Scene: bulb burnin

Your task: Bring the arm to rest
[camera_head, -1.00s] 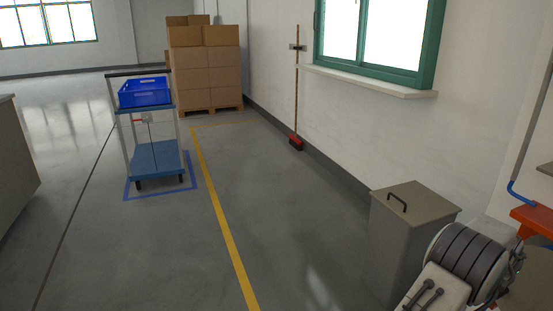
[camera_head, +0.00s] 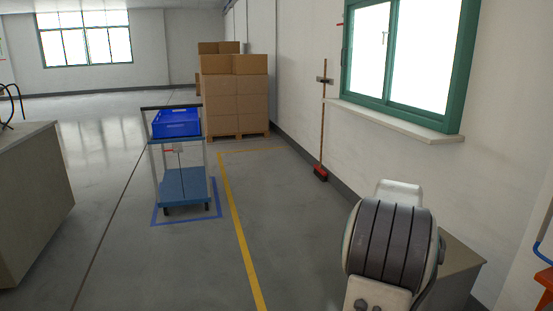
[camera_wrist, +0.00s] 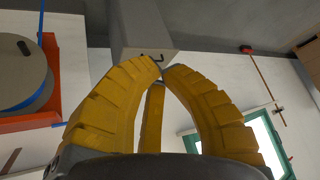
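My gripper (camera_wrist: 163,66) shows in the wrist view with its curved yellow fingers drawn together, the tips meeting or nearly so. A third finger stands behind them, and nothing shows held between them. In the head view my arm rises at the lower right, with a dark ribbed joint in a pale housing; the gripper itself is not visible there.
A grey bin (camera_head: 463,268) stands behind my arm, partly hidden; it also shows in the wrist view (camera_wrist: 128,28). A trolley (camera_head: 185,186) with a blue crate (camera_head: 176,128), stacked cartons (camera_head: 235,95) and a broom (camera_head: 322,130) stand farther off. A counter (camera_head: 35,190) is at left. Middle floor is clear.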

